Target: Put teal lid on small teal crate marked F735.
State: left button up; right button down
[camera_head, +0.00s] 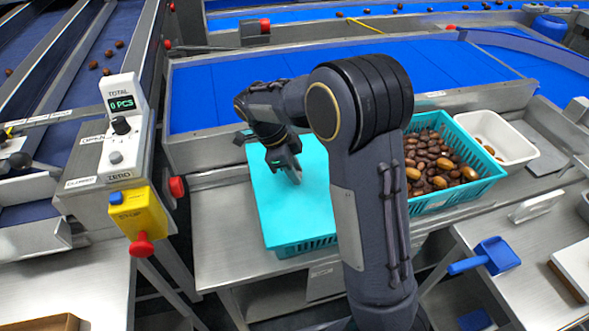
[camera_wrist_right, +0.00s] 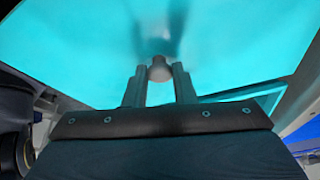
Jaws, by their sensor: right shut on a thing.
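The teal lid (camera_head: 262,198) is a flat bright sheet in the middle of the head view. It lies over a teal crate (camera_head: 306,246), whose slotted front wall shows below the lid's front edge. I cannot tell whether the lid rests fully on the rim, and no F735 mark is readable. My right gripper (camera_head: 293,176) points down at the lid and is shut on its small knob. In the right wrist view the knob (camera_wrist_right: 160,69) sits between the fingers, and the lid (camera_wrist_right: 70,50) fills most of the view. My left gripper is not in view.
A teal crate full of dates (camera_head: 470,190) stands to the right, beside a white tub (camera_head: 520,150). A counter post (camera_head: 122,130) with a yellow stop box (camera_head: 138,212) stands at left. A blue scoop (camera_head: 495,255) lies front right. A blue belt (camera_head: 210,95) runs behind.

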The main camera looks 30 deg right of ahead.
jog(key=shift+f+b, duration=0.4)
jog(key=shift+f, duration=0.2)
dwell(0.4)
jog(key=c, duration=0.7)
grip_release()
jog(key=shift+r, duration=0.1)
jog(key=shift+r+p, duration=2.9)
jog(key=shift+r, duration=0.55)
